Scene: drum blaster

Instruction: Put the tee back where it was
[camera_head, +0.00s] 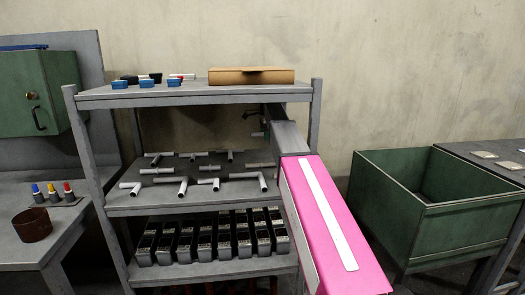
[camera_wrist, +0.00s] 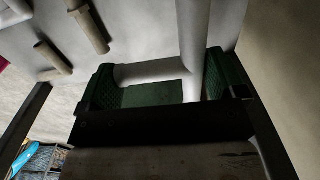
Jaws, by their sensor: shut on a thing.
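My gripper (camera_wrist: 157,85) is shut on a white tee (camera_wrist: 194,45) in the wrist view. The tee's side branch lies between the green-padded fingers, and its long bar runs beside the right finger. In the head view my gripper (camera_head: 252,115) is small and dark under the top shelf, at the right of the rack. More white tees (camera_head: 185,186) lie in loose rows on the middle shelf (camera_head: 150,204). Whether the held tee touches the shelf cannot be told.
The top shelf (camera_head: 190,96) sits close above my gripper and carries a cardboard box (camera_head: 250,76) and small blue items. Black bins (camera_head: 210,240) fill the lower shelf. A rack post (camera_head: 315,115) stands right of my arm. A green crate (camera_head: 460,225) is farther right.

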